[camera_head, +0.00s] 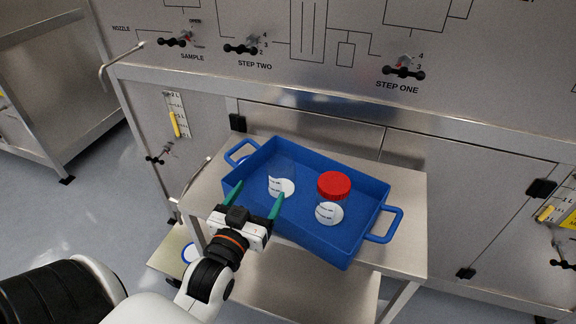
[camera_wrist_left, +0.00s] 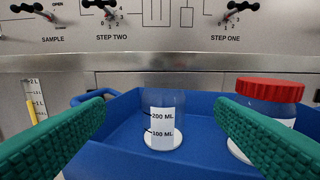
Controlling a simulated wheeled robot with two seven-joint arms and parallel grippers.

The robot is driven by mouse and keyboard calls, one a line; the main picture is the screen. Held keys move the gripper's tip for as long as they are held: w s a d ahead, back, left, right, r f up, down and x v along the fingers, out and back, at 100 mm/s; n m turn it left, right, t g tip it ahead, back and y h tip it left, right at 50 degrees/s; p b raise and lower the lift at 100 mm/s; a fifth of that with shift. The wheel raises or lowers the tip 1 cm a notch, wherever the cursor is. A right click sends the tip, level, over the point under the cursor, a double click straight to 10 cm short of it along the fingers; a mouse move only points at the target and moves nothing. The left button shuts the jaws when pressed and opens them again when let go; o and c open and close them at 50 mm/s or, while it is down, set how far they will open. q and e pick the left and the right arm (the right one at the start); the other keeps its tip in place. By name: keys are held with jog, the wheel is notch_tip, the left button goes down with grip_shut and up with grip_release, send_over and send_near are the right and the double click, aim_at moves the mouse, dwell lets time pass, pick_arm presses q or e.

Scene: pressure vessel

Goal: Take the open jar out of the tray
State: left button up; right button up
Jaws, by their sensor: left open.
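The open jar (camera_head: 282,187) is clear, with a white label and a white disc at its base. It stands upright, without a lid, in the left half of the blue tray (camera_head: 318,249). My left gripper (camera_head: 259,191) is open and empty at the tray's near left side, its green fingers pointing at the jar. In the left wrist view the open jar (camera_wrist_left: 165,122) shows in the gap between the fingertips (camera_wrist_left: 160,108), seemingly beyond them. A second jar with a red lid (camera_head: 334,185) stands to its right in the tray. My right gripper is not in view.
The tray has a handle at each end and sits on a metal cart top (camera_head: 405,200). A steel panel (camera_head: 330,90) with black valve knobs rises behind it. The red-lidded jar (camera_wrist_left: 270,92) appears close behind the right finger in the wrist view.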

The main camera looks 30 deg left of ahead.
aim_at(276, 168)
pick_arm(q)
jog(key=shift+x, duration=1.1)
jog(key=x, duration=0.4)
jog(key=shift+w+p, duration=0.3)
jog(key=shift+p, duration=0.1)
jog(key=x, duration=0.4)
jog(key=shift+w+d+r+p, duration=0.2)
jog(key=shift+w+p, duration=0.1)
jog(key=shift+w, duration=0.1)
jog(key=shift+w+a+f, duration=0.1)
jog(key=shift+w+a, duration=0.05)
jog(key=shift+w, duration=0.3)
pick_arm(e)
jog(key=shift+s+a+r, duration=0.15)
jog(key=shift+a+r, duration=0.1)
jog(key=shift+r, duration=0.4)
pick_arm(q)
jog(key=shift+s, duration=0.1)
jog(key=c, duration=1.4)
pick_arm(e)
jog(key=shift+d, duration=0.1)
